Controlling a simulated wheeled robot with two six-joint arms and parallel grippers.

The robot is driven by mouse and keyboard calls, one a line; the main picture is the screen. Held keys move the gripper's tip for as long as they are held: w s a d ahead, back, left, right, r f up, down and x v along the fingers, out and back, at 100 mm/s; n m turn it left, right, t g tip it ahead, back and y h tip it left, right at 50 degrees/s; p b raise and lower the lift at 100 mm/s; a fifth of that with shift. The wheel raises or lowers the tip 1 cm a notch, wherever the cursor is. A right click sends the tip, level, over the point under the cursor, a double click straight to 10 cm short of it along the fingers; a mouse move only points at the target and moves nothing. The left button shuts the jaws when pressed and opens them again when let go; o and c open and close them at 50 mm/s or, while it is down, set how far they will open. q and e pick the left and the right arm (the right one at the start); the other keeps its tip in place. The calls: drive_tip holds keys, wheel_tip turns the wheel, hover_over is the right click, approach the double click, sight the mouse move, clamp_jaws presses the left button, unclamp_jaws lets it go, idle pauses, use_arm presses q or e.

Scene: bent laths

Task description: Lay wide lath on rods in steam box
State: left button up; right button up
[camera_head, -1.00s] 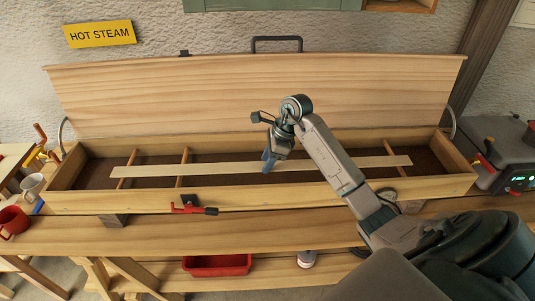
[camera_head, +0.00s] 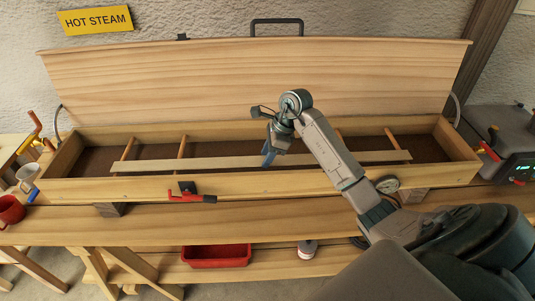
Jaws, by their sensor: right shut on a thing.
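The wide lath (camera_head: 210,162) is a long, pale, thin strip inside the long wooden steam box (camera_head: 110,189), running lengthwise near the front wall. It crosses in front of or over the rods, such as the left rod (camera_head: 128,148), another rod (camera_head: 182,146) and the right rod (camera_head: 391,138). I cannot tell whether it touches them. My right gripper (camera_head: 268,157) points down into the box and is shut on the lath near its middle. Its fingertips partly hide the lath. My left gripper is not in view.
The box lid (camera_head: 260,85) stands open behind. A red-handled latch (camera_head: 190,196) is on the front wall. A red cup (camera_head: 10,210) and pale mug (camera_head: 28,176) are at left. A steam unit (camera_head: 505,150) is at right, and a red tray (camera_head: 216,256) is below.

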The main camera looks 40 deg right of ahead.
drive_tip(key=shift+f+b, duration=0.25)
drive_tip(key=shift+b, duration=0.1)
drive_tip(key=o, duration=1.3)
drive_tip(key=shift+r, duration=0.15)
drive_tip(key=shift+p+v, duration=1.25)
drive_tip(key=shift+v, duration=1.65)
wheel_tip(320, 180, up, 7)
drive_tip(key=p, duration=0.2)
drive_tip(key=shift+p, duration=0.3)
